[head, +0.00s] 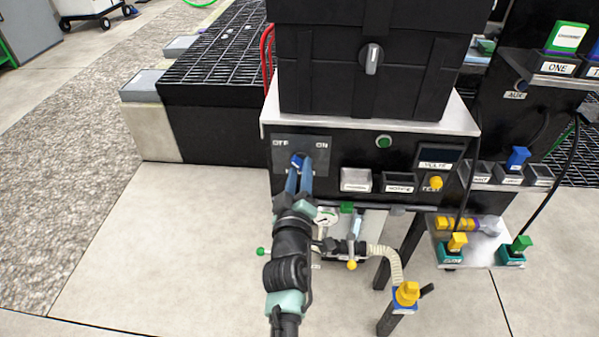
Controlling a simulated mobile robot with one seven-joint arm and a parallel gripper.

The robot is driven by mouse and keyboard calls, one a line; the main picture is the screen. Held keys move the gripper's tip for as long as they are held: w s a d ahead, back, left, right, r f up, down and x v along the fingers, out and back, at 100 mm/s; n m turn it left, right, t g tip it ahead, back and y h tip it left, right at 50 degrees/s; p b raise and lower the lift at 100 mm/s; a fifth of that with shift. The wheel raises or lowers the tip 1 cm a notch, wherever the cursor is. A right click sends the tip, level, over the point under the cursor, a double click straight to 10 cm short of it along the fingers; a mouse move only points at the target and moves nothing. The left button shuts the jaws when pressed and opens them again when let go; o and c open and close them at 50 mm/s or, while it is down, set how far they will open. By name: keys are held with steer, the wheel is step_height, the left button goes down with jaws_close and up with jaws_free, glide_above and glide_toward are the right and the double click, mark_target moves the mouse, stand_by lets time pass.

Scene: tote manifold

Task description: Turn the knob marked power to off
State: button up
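The power knob (297,160) is a small blue knob on a dark panel (318,146), with OFF printed at its upper left and ON at its upper right. The knob's pointer is too small and too covered to read. My gripper (300,165) reaches up to the knob from below, its blue fingers at or around it. Whether the fingers grip the knob or only stand beside it cannot be seen. The fingers hide the lower part of the knob and any label below it.
A green button (383,142), label bins and a yellow knob (436,183) are to the right. Hoses and a gauge (326,217) lie below. Open floor is at left.

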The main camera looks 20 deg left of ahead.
steer(key=shift+o, duration=0.2)
steer(key=p+v, duration=0.4)
steer(key=v, duration=0.9)
steer(key=shift+w+r, duration=0.1)
stand_by(0.3)
